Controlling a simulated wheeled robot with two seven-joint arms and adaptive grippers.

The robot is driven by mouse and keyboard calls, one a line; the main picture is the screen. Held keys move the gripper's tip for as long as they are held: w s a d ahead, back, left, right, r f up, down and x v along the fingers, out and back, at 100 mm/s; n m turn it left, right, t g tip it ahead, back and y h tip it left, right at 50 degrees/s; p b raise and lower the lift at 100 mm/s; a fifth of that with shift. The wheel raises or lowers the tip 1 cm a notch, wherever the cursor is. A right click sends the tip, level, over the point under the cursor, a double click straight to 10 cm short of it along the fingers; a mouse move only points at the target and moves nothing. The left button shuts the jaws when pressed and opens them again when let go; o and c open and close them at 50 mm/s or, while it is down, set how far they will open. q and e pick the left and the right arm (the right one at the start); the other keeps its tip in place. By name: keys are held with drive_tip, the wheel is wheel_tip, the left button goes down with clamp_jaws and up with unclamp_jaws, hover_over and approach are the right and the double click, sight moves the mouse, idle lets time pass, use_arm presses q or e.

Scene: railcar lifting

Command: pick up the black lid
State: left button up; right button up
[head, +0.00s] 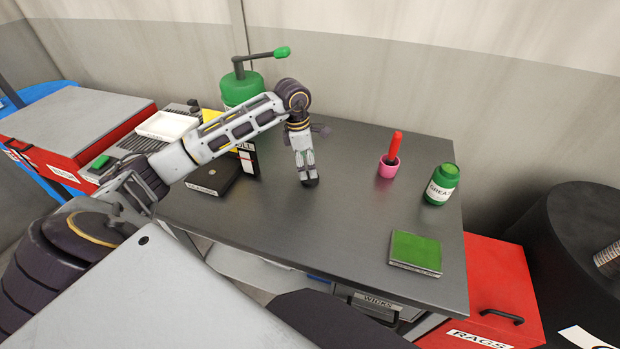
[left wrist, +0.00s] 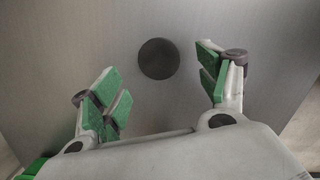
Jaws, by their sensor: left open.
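The black lid (left wrist: 159,59) is a small round dark disc lying flat on the grey metal table. In the left wrist view it sits between and a little beyond the fingertips of my left gripper (left wrist: 160,80), not touching them. The gripper is open, with green pads on both fingers, and empty. In the head view my left gripper (head: 306,178) points down over the middle of the table, and the lid is mostly hidden around its tip. My right gripper is not in view.
On the table (head: 335,240) stand a pink cup (head: 388,168) with a red-handled tool, a green grease jar (head: 441,185) and a green pad (head: 415,252) to the right. A green pump can (head: 241,88), a black box (head: 213,176) and a white tray (head: 167,125) stand left. The table's middle is clear.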

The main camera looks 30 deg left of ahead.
sight(309, 177)
use_arm(q)
drive_tip(key=shift+f, duration=0.65)
drive_tip(key=f, duration=0.1)
drive_tip(key=f+p, duration=0.1)
drive_tip(key=f, duration=0.1)
drive_tip(key=shift+w+d+f, duration=0.15)
drive_tip(key=shift+w+d, duration=0.05)
drive_tip(key=shift+f, duration=0.25)
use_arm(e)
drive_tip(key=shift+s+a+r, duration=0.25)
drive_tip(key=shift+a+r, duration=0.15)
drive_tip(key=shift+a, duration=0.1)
